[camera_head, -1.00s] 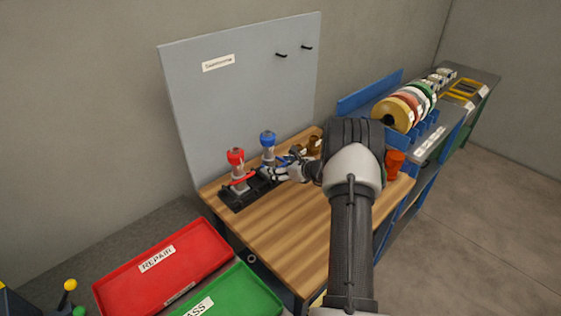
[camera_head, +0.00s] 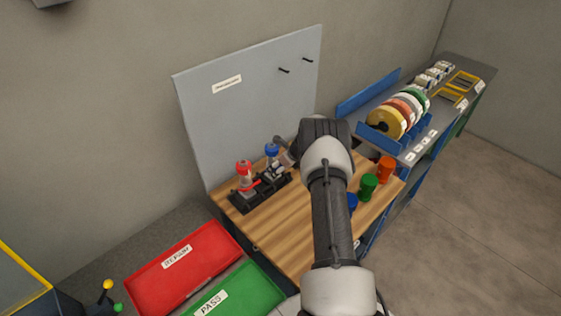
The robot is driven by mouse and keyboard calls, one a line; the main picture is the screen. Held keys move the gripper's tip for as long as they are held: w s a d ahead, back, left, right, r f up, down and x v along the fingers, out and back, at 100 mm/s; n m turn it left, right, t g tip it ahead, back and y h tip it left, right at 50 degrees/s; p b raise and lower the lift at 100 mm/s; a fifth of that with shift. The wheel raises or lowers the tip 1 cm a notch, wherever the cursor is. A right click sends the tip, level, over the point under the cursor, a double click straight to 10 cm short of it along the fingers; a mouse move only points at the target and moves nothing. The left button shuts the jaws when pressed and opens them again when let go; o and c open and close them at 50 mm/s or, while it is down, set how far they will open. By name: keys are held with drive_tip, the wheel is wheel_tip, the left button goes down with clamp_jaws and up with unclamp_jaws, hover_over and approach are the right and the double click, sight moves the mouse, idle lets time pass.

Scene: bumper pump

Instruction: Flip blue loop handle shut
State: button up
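The blue-topped pump (camera_head: 271,150) stands in a black base (camera_head: 240,203) on the wooden bench, right of the red-topped pump (camera_head: 244,167). Both pumps look upright. A red handle lies low by the red pump. The blue loop handle cannot be made out; my gripper and arm cover the area right of the blue pump. My gripper (camera_head: 285,152) is close to the right of the blue pump's upper part. Contact cannot be told, and its fingers are too small and partly hidden to read.
A grey panel (camera_head: 215,125) rises behind the bench (camera_head: 285,225). Green (camera_head: 368,186) and orange (camera_head: 386,168) spools stand at the bench's right, with a blue one partly behind my arm. Red REPAIR (camera_head: 190,275) and green PASS (camera_head: 245,290) trays lie at front left. The bench front is clear.

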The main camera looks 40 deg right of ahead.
drive_tip(key=shift+a+f, duration=0.1)
idle(0.5)
drive_tip(key=o, duration=1.5)
drive_tip(key=v, duration=1.2)
drive_tip(key=shift+w+r, duration=0.2)
